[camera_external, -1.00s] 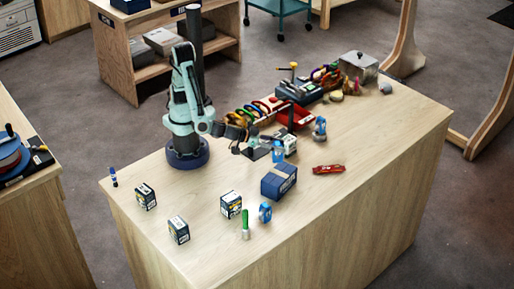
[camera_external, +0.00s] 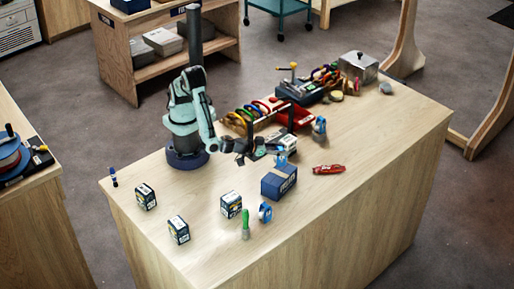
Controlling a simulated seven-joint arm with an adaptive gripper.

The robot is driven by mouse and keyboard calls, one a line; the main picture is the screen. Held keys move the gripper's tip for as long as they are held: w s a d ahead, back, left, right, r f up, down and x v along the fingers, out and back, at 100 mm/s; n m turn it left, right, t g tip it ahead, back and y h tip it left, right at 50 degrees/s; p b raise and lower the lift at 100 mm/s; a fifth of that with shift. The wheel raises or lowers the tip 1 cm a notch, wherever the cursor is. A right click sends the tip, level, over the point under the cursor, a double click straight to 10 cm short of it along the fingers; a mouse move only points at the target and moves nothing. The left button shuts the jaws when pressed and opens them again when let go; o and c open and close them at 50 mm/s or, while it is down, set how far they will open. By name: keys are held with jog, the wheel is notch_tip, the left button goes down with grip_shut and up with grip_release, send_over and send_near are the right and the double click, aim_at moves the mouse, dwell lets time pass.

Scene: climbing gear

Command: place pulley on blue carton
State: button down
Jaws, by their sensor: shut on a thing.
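The blue carton (camera_external: 279,183) sits on the wooden table in front of my arm. My gripper (camera_external: 277,153) is just behind the carton's top and is shut on a small blue pulley (camera_external: 281,160). The pulley shows at the carton's far upper edge, partly hidden by the gripper. I cannot tell whether it touches the carton. Another blue pulley (camera_external: 265,212) stands near the table's front, and a similar blue piece (camera_external: 320,128) stands farther back at the right.
Small dark printed boxes (camera_external: 146,196) and a green-handled tool (camera_external: 245,225) stand to the front left. A red tool (camera_external: 328,169) lies right of the carton. The table's right front is clear.

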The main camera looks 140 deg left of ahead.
aim_at(274, 158)
jog(key=shift+f, duration=1.95)
jog(key=c, duration=0.8)
grip_release()
jog(key=shift+f, duration=0.15)
jog(key=shift+o, duration=0.2)
